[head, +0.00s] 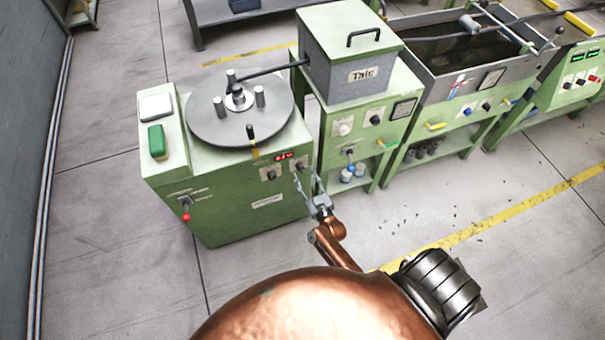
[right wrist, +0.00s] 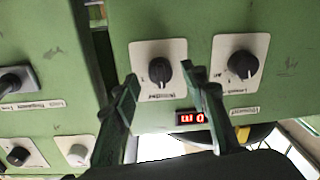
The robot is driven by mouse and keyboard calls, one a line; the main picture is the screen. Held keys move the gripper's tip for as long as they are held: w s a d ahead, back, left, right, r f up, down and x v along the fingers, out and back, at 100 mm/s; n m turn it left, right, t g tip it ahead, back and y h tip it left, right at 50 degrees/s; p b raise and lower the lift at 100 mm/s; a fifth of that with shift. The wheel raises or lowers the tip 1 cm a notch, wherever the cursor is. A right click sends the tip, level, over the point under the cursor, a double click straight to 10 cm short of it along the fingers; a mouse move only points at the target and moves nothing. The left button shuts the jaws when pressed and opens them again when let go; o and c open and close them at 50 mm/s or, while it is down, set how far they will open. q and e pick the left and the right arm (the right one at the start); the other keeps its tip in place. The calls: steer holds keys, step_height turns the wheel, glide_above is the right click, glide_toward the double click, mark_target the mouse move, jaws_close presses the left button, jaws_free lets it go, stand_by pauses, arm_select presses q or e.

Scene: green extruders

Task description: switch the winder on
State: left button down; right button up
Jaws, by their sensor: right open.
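The winder (head: 235,185) is the green cabinet with a grey round turntable on top, at left in the head view. Its front has two black rotary knobs on white plates and a lit red display (head: 284,156). One knob (right wrist: 160,70) is near the middle of the right wrist view, the other knob (right wrist: 242,65) to its right; the display (right wrist: 190,118) shows below, with its characters upside down. My right gripper (head: 308,181) is open and empty before the panel. In the wrist view its fingertips (right wrist: 159,74) straddle the first knob; contact cannot be told. My left gripper is not in view.
A red-tipped lever (head: 186,211) is on the winder's lower left front. A green box (head: 156,142) lies on top. The talc machine (head: 350,135) stands close on the right, with a water trough (head: 460,60) beyond.

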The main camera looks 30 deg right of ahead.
steer(key=shift+w+d, duration=0.15)
steer(key=shift+w, duration=0.6)
steer(key=shift+c, duration=0.6)
jaws_close()
steer(key=shift+m, duration=0.4)
steer(key=m, duration=0.5)
steer(key=shift+m, duration=0.3)
steer(key=m, duration=0.5)
steer(key=shift+m, duration=0.4)
steer(key=shift+t, duration=0.3)
